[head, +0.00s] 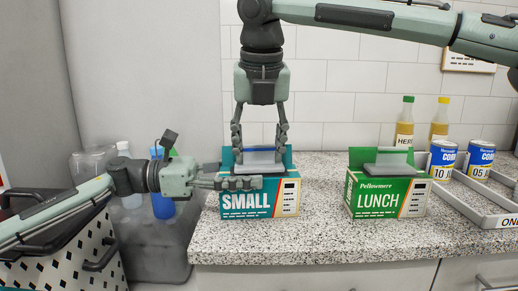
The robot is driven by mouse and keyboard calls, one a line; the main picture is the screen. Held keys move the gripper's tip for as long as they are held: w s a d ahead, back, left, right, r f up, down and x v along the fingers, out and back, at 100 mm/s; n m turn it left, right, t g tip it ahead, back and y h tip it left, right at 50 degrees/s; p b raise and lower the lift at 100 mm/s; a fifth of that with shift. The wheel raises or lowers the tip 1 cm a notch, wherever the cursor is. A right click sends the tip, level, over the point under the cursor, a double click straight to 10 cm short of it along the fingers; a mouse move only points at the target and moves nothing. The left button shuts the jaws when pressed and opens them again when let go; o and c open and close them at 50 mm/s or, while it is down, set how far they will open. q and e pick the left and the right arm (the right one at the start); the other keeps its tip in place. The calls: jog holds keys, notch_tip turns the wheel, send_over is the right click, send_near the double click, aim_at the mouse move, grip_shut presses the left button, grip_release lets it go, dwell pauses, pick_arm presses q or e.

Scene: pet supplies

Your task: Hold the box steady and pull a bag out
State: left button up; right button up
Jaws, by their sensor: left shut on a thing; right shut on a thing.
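The teal box (286,203) marked SMALL stands upright on the speckled counter, its top open. My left gripper (250,183) reaches in level from the left and is shut on the box near its upper left front edge. My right gripper (261,141) points straight down over the box opening. It is shut on a grey bag (262,162), whose upper part shows above the front wall. The lower part of the bag is hidden inside the box.
A green box (385,196) marked LUNCH stands to the right with another grey bag (389,164) in it. Bottles (404,125), cans (441,160) and a grey tray (470,210) are farther right. The counter (320,240) is clear in front; its left edge is close to the teal box.

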aim_at(259, 145)
jog(key=shift+r, duration=0.95)
jog(key=shift+s+r, duration=0.1)
jog(key=shift+r, duration=1.9)
pick_arm(q)
jog(key=o, duration=1.8)
jog(key=shift+c, duration=0.2)
jog(key=shift+a, duration=0.1)
